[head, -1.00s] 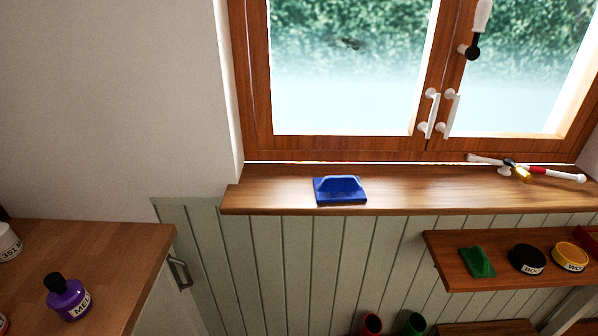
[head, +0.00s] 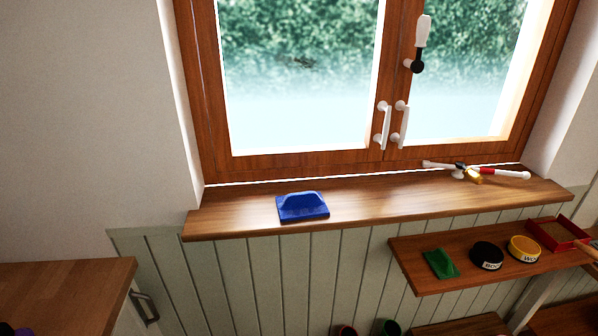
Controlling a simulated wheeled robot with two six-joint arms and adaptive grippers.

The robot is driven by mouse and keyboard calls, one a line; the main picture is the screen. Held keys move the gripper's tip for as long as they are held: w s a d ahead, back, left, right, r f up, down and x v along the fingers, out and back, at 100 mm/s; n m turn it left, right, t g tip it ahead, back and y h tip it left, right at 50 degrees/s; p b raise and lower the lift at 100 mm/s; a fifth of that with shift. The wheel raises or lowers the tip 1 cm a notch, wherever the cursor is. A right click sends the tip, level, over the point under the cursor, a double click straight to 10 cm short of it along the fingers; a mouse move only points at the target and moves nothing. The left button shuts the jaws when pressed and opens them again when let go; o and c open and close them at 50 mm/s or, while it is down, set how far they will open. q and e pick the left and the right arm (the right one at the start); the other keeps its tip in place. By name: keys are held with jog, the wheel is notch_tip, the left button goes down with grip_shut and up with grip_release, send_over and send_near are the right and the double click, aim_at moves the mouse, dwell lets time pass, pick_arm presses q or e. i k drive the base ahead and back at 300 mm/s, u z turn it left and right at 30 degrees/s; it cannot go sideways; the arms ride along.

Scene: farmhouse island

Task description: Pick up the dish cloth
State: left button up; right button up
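A blue piece (head: 302,207) with a raised ridge along its top lies on the wooden window sill, left of its middle. A smaller green piece (head: 441,264) with a similar ridge lies at the left end of the lower wooden shelf. Either could be a cloth; I cannot tell for certain which is the dish cloth. Neither of my grippers shows in the head view.
The sill (head: 380,200) is clear around the blue piece; tools (head: 475,172) lie at its right. The lower shelf (head: 430,283) holds a black tin (head: 487,254), a yellow tin (head: 524,248) and a red tray (head: 572,243). A wooden counter (head: 70,290) stands at left.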

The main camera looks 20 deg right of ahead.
aim_at(293, 207)
jog(key=u, duration=2.1)
jog(key=k, duration=1.65)
jog(key=z, duration=2.3)
jog(key=i, duration=0.45)
